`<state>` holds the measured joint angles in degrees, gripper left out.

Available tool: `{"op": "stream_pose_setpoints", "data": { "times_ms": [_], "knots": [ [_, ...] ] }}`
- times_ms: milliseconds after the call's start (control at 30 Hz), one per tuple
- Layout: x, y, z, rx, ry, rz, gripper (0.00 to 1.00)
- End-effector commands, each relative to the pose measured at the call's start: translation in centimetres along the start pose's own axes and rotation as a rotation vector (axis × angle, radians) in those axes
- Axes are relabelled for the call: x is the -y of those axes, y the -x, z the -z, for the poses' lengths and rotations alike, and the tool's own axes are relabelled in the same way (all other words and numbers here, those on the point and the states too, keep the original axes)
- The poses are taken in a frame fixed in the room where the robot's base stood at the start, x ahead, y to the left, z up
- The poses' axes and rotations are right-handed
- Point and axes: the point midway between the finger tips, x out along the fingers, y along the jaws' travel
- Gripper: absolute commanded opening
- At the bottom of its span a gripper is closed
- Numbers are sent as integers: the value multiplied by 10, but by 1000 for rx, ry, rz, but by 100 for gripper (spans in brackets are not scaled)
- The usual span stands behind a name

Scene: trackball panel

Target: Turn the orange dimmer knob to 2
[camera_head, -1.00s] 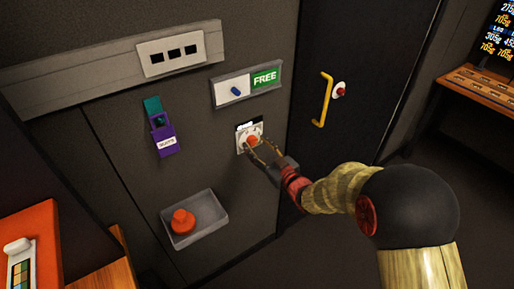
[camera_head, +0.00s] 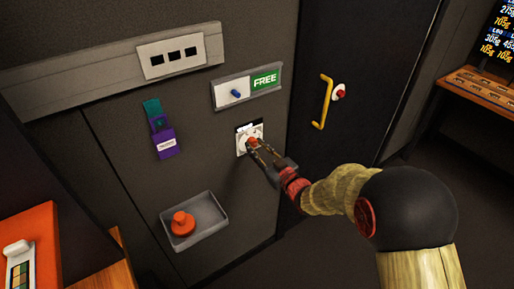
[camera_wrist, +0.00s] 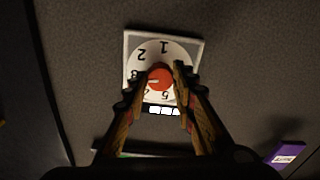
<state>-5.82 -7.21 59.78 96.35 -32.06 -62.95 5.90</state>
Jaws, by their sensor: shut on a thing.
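The orange dimmer knob (camera_wrist: 159,78) sits in the middle of a white numbered dial (camera_wrist: 145,56), on a square plate on the dark wall. In the wrist view the dial appears turned round, with 1 at the top, 2 at upper left and 5 at the bottom. A pale mark on the knob points left, near a partly covered number that looks like 3. My gripper (camera_wrist: 158,82) is shut on the knob, one finger on each side. The fingers hide parts of the dial's lower sides. In the head view the knob (camera_head: 253,142) is partly covered by the fingers.
A tray with a red-orange trackball (camera_head: 183,222) juts out below left. A purple device (camera_head: 164,142) is on the wall to the left. A FREE sign panel (camera_head: 247,87) is above. A yellow door handle (camera_head: 324,101) stands to the right.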

Motion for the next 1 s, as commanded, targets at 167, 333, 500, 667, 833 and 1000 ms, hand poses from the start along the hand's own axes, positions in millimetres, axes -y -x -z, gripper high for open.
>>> {"op": "stream_pose_setpoints", "data": {
  "times_ms": [167,333,500,667,833,1000],
  "knots": [
    [0,0,0,0,-1,0,1],
    [0,0,0,0,-19,0,1],
    [0,0,0,1,-86,0,1],
    [0,0,1,2,-196,0,1],
    [0,0,1,1,-347,0,1],
    [0,0,1,2,-499,0,1]
  ]
}}
